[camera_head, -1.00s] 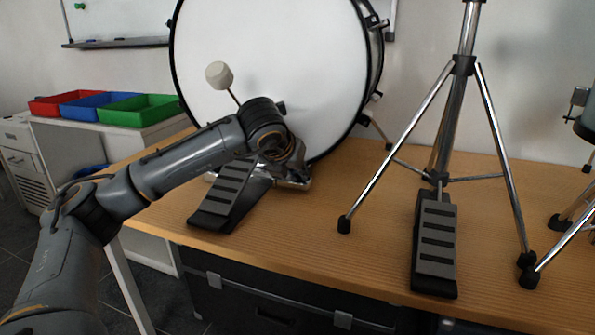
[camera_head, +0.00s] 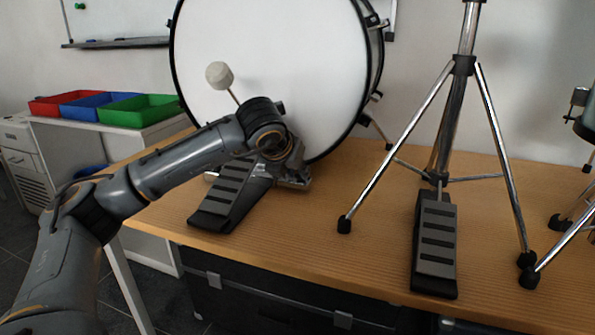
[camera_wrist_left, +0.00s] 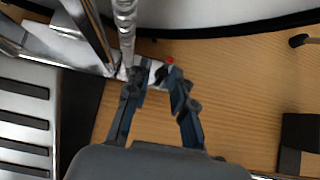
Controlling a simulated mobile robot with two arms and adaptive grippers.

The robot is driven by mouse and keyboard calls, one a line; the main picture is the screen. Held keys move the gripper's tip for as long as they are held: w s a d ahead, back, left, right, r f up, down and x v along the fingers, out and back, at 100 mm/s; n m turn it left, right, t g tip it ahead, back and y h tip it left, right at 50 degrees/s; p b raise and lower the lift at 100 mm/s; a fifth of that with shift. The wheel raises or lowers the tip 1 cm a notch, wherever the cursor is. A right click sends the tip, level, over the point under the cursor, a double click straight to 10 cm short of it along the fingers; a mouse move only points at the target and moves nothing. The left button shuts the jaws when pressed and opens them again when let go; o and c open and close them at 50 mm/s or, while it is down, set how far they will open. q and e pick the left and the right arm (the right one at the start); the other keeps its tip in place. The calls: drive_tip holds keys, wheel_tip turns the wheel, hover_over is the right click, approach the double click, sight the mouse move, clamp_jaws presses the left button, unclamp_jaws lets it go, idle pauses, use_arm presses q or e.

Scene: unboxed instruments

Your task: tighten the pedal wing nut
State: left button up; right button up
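The bass drum pedal (camera_head: 232,192) has a dark ribbed footboard and stands on the table in front of the drum. Its beater (camera_head: 219,75) has a pale head. In the left wrist view, the footboard (camera_wrist_left: 22,118) is at the left, with a metal bracket and rod beside it. My left gripper (camera_wrist_left: 157,72) is at the end of this metal base. Its two fingertips are close together around a small dark part with a red spot (camera_wrist_left: 170,60), which may be the wing nut. Contact is unclear. My left arm hides this spot in the head view. My right gripper is out of view.
The white bass drum (camera_head: 280,70) stands right behind the pedal. A chrome stand (camera_head: 462,70) with spread legs and a second pedal (camera_head: 436,240) is to the right. Bare wooden table (camera_head: 320,240) lies between them. Coloured bins (camera_head: 140,108) are at the back left.

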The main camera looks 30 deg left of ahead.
use_arm(q)
drive_tip(key=shift+o, duration=1.3)
drive_tip(key=shift+a, duration=0.15)
drive_tip(key=shift+s+r, duration=0.1)
drive_tip(key=v, duration=1.1)
drive_tip(key=shift+s+r, duration=0.2)
drive_tip(key=shift+s, duration=0.1)
